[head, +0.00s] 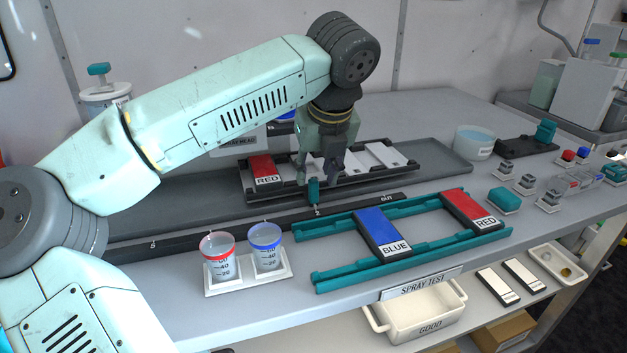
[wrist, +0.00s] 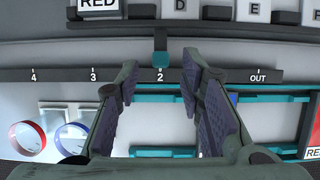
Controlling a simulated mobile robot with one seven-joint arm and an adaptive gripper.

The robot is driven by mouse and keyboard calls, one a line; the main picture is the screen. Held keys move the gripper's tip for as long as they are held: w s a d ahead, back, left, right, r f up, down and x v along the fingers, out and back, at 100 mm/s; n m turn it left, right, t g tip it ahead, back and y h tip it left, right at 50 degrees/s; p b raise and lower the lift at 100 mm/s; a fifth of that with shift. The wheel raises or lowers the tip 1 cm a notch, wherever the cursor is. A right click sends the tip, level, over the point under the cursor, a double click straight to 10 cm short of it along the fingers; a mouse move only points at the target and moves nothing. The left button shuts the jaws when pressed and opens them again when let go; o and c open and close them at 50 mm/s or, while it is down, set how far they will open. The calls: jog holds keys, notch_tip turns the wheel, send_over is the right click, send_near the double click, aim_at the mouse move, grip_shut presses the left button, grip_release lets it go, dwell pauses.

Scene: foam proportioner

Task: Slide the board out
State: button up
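The dark board (head: 400,171) lies in a long grey tray, with a red block marked RED (head: 264,169) at its left end and white lettered blocks along it. A teal tab (head: 313,192) stands at its front edge, by mark 2 of the black scale rail (head: 360,207). In the wrist view the tab (wrist: 160,57) sits in line with the gap between my fingertips. My gripper (head: 320,165) points down over the board's front, close to the tab. Its fingers (wrist: 159,65) are apart with nothing visibly held. My gripper hides part of the board's middle in the head view.
The rail's OUT mark (wrist: 258,78) lies right of mark 2. In front are a teal rack (head: 345,276) with a blue block (head: 382,232) and a red block (head: 472,210), and two measuring cups (head: 266,246). A water bowl (head: 474,141) stands right of the tray.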

aim_at(314, 181)
jog(key=p+x, duration=0.1)
jog(key=x, duration=0.4)
grip_shut()
dwell(0.4)
dwell(0.4)
